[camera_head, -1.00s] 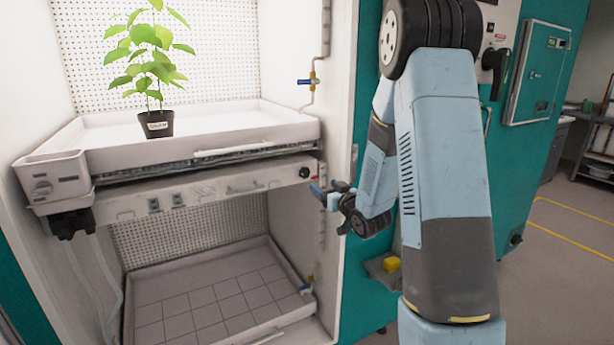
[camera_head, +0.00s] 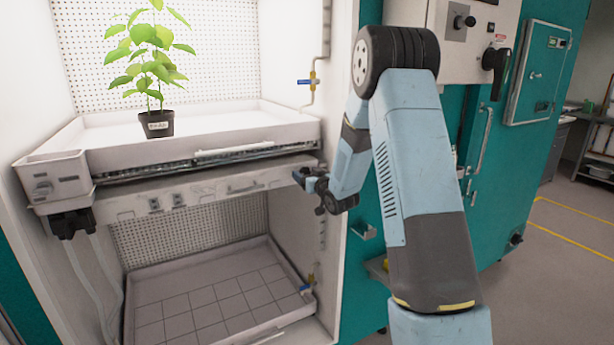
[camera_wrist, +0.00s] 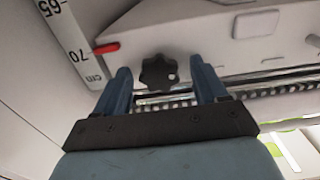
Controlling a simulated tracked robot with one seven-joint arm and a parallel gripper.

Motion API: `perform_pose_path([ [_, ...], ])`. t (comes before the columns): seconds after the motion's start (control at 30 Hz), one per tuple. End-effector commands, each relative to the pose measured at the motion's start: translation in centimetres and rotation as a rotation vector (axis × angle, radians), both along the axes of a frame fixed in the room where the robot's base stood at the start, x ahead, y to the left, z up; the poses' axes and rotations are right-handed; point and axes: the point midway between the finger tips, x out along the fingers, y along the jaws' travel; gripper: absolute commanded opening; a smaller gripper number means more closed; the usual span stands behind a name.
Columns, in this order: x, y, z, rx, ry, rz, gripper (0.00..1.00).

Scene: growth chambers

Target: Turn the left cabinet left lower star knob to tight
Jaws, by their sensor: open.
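A black star knob (camera_wrist: 158,72) with a small pale spot shows in the wrist view, on the end of a white beam. My gripper (camera_wrist: 163,80) is open, with one blue finger on each side of the knob and visible space between. I cannot tell how far the knob reaches between the fingers, or how tight it is. In the head view my gripper (camera_head: 304,178) is at the right end of the beam (camera_head: 215,190) below the upper tray, and it hides the knob there.
A red pointer (camera_wrist: 107,48) and a centimetre scale (camera_wrist: 70,45) are beside the knob. A potted plant (camera_head: 156,124) stands on the upper tray (camera_head: 220,137). The lower tray (camera_head: 205,300) is empty. The cabinet's right side wall (camera_head: 345,190) is close to my arm.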

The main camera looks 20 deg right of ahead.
Motion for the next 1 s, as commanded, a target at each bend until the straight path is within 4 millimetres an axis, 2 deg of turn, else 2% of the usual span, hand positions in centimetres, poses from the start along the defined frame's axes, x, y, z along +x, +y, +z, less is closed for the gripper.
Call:
perform_pose_path([
  [0.2,0.01,0.0,0.0,0.0,0.0,0.0,0.72],
  [0.77,-0.01,0.03,0.0,0.0,0.0,0.0,0.18],
  [1.0,-0.01,0.04,-0.01,0.016,0.004,0.001,0.16],
])
